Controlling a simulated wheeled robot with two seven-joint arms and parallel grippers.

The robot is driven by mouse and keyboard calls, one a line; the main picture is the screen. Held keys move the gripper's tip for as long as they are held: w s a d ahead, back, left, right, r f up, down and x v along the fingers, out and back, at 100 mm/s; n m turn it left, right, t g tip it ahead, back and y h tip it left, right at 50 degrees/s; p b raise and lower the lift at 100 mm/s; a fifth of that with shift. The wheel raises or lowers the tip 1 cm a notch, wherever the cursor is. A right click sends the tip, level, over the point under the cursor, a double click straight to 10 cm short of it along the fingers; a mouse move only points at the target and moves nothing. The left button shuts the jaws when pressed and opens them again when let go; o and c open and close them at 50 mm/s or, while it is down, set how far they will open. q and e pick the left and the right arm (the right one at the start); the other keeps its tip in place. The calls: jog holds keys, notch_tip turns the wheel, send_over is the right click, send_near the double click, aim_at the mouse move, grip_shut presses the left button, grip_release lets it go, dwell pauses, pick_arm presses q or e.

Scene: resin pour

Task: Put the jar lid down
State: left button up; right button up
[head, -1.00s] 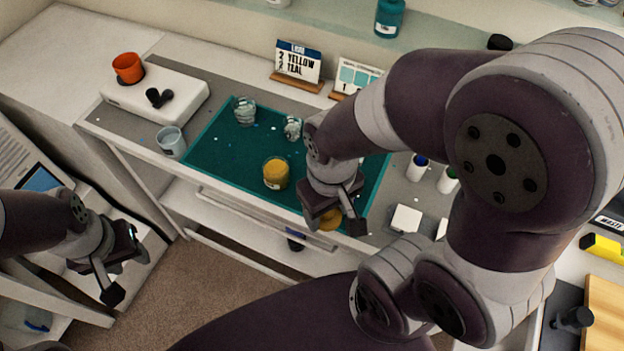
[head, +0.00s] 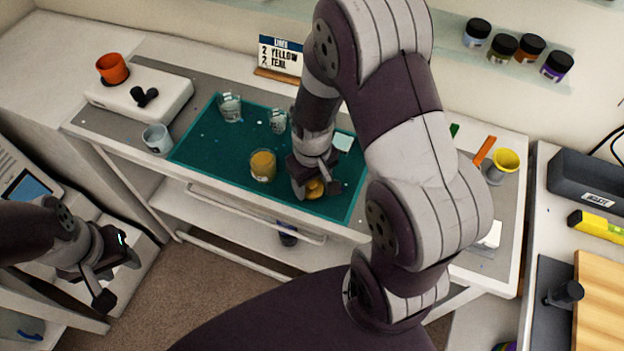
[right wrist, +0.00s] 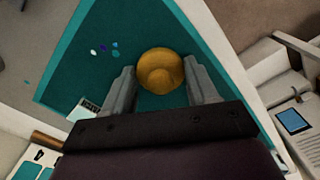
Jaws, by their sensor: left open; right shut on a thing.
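The golden-yellow jar lid (head: 315,188) is between the fingers of my right gripper (head: 316,187), low over the front right part of the teal mat (head: 215,150). The right wrist view shows the round lid (right wrist: 160,71) between the two grey fingers, with teal mat around it. I cannot tell whether the lid touches the mat. An open-topped jar of yellow contents (head: 263,166) stands on the mat to the left of the lid. My left gripper (head: 118,278) is open and empty, off the bench at the lower left.
Two clear cups (head: 230,107) (head: 278,121) stand at the back of the mat. A pale cup (head: 157,139) stands off its left edge. A white scale (head: 170,92) and an orange cup (head: 112,69) are at the back left. My right arm hides part of the bench.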

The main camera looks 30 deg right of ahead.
aim_at(312, 183)
jog(key=shift+s+f, duration=0.1)
jog(key=shift+f, duration=0.1)
jog(key=o, duration=1)
notch_tip(312, 183, up, 12)
jog(key=shift+m+t, duration=0.7)
jog(key=s, duration=0.1)
jog(key=s+a+f, duration=0.2)
jog(key=s, duration=0.1)
jog(key=shift+s+a, duration=0.1)
jog(key=shift+a, duration=0.15)
